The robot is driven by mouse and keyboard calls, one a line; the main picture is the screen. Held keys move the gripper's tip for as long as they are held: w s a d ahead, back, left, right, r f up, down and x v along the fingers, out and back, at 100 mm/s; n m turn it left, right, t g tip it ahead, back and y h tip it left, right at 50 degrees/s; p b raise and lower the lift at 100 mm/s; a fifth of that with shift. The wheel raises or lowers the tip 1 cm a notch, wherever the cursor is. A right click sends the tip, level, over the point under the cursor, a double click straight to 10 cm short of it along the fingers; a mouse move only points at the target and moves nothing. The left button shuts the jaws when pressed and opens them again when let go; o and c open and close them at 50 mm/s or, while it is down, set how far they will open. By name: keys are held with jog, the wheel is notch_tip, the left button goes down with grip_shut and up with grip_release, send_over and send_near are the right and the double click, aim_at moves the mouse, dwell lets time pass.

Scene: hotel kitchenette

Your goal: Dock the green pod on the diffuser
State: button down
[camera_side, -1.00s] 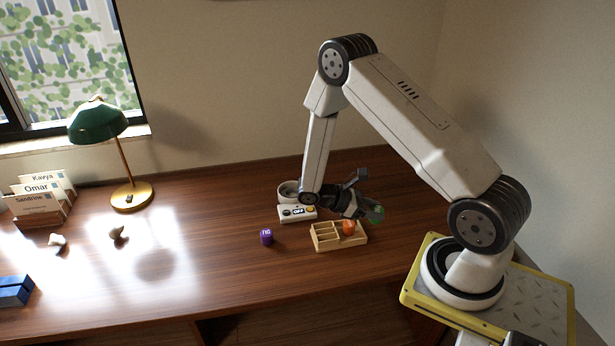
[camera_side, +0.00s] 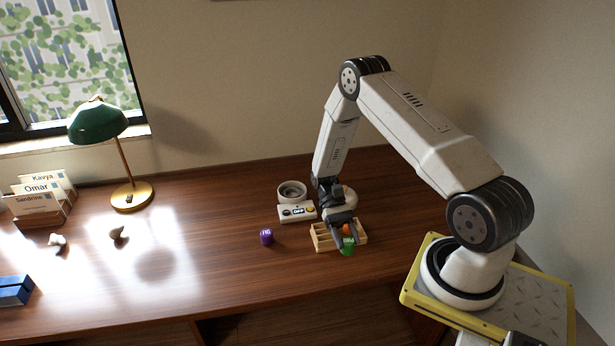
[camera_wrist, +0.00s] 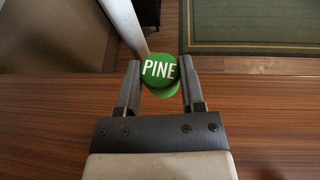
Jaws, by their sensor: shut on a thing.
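The green pod (camera_side: 347,246), marked PINE in the wrist view (camera_wrist: 160,70), is held between the two fingers of my gripper (camera_side: 343,235). In the wrist view my gripper (camera_wrist: 160,84) grips it from both sides, with its lettered face toward the camera. In the side view the pod shows at the front of the wooden tray; whether it is clear of the tray is hard to tell. The diffuser (camera_side: 297,212) is a white unit with a small display and a round grey cup (camera_side: 292,190), behind and left of my gripper. The cup looks empty.
The wooden compartment tray (camera_side: 321,245) stands below my gripper, with an orange pod (camera_side: 346,229) partly hidden in it. A purple pod (camera_side: 267,237) stands to its left. A green lamp (camera_side: 97,121) and card holder (camera_side: 42,208) are far left.

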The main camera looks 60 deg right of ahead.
jog(key=w+d+r+m+t+y, duration=0.1)
jog(key=w+m+t+y, duration=0.3)
jog(key=w+m+t, duration=1)
jog(key=w+d+r+m+t+h, duration=0.3)
jog(key=w+d+m+t+h, duration=0.25)
jog(key=d, duration=0.25)
jog(key=w+d+r+m+t+h, duration=0.3)
jog(key=w+d+m+t+h, duration=0.1)
jog(key=w+d+m, duration=0.3)
jog(key=n, duration=0.2)
send_over(295, 197)
notch_tip(295, 197, down, 5)
jog(key=shift+w+d+f+m+y, duration=0.1)
jog(key=shift+f+m+y, duration=0.2)
jog(key=shift+f, duration=0.6)
jog(key=shift+f, duration=0.15)
jog(key=shift+f, duration=2.7)
jog(key=shift+f, duration=0.6)
